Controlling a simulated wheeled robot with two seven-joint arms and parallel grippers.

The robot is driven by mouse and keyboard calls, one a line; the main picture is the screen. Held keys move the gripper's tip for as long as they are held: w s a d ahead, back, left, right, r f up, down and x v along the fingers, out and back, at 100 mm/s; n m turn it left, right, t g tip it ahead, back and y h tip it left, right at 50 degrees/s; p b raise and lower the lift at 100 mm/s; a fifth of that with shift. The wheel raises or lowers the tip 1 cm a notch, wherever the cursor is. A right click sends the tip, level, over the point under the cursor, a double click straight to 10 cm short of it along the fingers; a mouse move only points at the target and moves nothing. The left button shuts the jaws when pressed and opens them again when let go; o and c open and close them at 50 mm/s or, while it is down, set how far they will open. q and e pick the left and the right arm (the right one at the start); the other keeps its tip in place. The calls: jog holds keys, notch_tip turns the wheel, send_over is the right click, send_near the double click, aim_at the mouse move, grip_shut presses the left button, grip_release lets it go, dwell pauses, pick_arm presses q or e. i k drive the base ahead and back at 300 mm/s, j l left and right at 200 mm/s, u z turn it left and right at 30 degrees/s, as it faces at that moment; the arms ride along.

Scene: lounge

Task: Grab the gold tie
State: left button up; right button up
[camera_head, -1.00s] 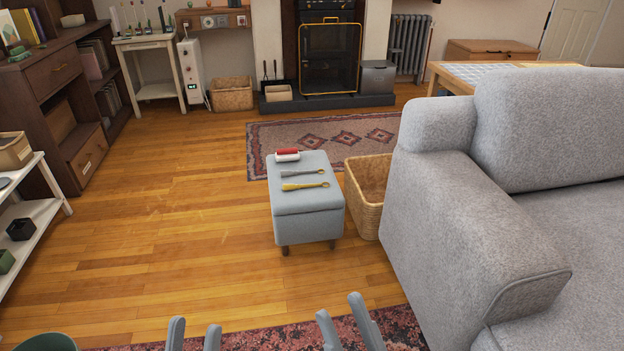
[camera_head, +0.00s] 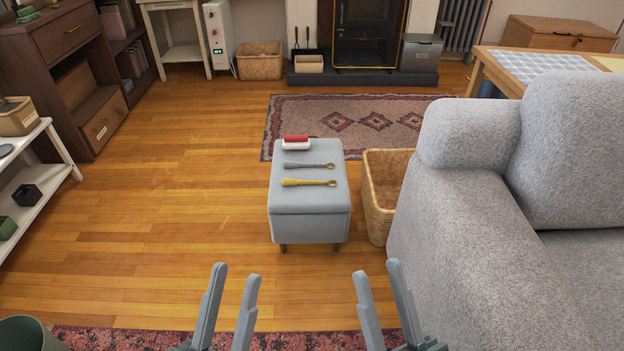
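The gold tie (camera_head: 308,183) lies flat on the grey ottoman (camera_head: 310,200), nearest its front edge, with a loop at its right end. A grey tie (camera_head: 308,166) lies just behind it, and a red and white roller-like item (camera_head: 296,143) lies behind that. My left gripper (camera_head: 237,272) is at the bottom of the view, fingers apart and empty. My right gripper (camera_head: 376,269) is to its right, fingers also apart and empty. Both are well short of the ottoman, on the near side.
A grey sofa (camera_head: 490,250) fills the right side. A wicker basket (camera_head: 378,205) stands between it and the ottoman. Open wooden floor (camera_head: 170,220) lies left of the ottoman. A white shelf (camera_head: 55,150) stands at the left, and a red rug (camera_head: 140,340) lies in front.

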aim_at(287, 182)
jog(key=i+j+z, duration=0.25)
jog(key=i+j, duration=0.45)
jog(key=i+z, duration=0.3)
jog(key=i, duration=0.8)
